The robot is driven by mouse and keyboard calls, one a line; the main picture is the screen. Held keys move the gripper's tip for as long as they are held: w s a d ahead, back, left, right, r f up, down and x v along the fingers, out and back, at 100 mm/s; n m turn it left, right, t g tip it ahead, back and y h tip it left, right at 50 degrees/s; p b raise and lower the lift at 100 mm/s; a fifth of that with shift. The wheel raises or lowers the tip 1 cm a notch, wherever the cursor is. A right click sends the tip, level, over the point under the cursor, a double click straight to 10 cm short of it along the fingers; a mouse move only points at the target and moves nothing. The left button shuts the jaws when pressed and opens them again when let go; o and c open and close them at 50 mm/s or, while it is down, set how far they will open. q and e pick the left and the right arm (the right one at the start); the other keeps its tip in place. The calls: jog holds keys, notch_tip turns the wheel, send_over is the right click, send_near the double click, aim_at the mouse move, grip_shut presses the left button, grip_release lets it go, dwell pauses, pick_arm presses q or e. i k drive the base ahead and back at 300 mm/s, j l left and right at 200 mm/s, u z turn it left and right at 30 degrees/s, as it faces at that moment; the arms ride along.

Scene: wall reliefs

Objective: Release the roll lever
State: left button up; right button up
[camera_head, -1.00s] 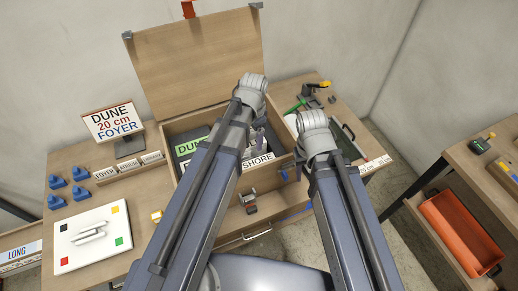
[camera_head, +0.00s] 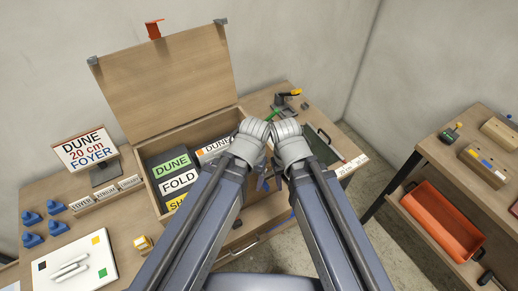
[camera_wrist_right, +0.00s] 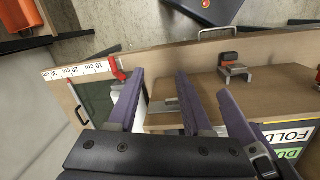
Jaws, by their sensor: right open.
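A small dark device with a yellow-tipped handle (camera_head: 287,97) stands at the back right of the bench, beside a green bar (camera_head: 279,112). It may be the roll lever; no label shows. My right gripper (camera_wrist_right: 160,72) is open and empty in the right wrist view, above the bench's front area. In the head view my right gripper (camera_head: 279,172) is mostly hidden by its wrist. My left gripper (camera_head: 262,183) is close beside it, its fingers partly hidden. Both are nearer the front than the yellow-tipped handle, apart from it.
An open wooden box (camera_head: 150,168) holds labelled panels. A dark green board (camera_head: 318,146) with a ruler (camera_head: 352,165) lies at the right. In the wrist view a clamp (camera_wrist_right: 235,72) sits near the front edge. A side table holds an orange bin (camera_head: 442,222).

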aim_at(276, 112)
jog(key=k, duration=0.5)
jog(key=l+u, duration=0.15)
jog(key=u, duration=0.5)
jog(key=l+u, duration=0.4)
jog(key=l, duration=0.15)
jog(key=k+l+u, duration=0.2)
jog(key=l+u, duration=0.25)
jog(key=k+l, duration=0.1)
jog(key=l, duration=0.25)
jog(key=k+l, duration=0.15)
jog(key=l, duration=0.2)
jog(key=k+l+u, duration=0.1)
jog(key=l, duration=0.25)
jog(key=k+l, duration=0.15)
jog(key=l, duration=0.15)
jog(key=k+l, duration=0.1)
jog(key=l, duration=0.25)
jog(key=u, duration=0.05)
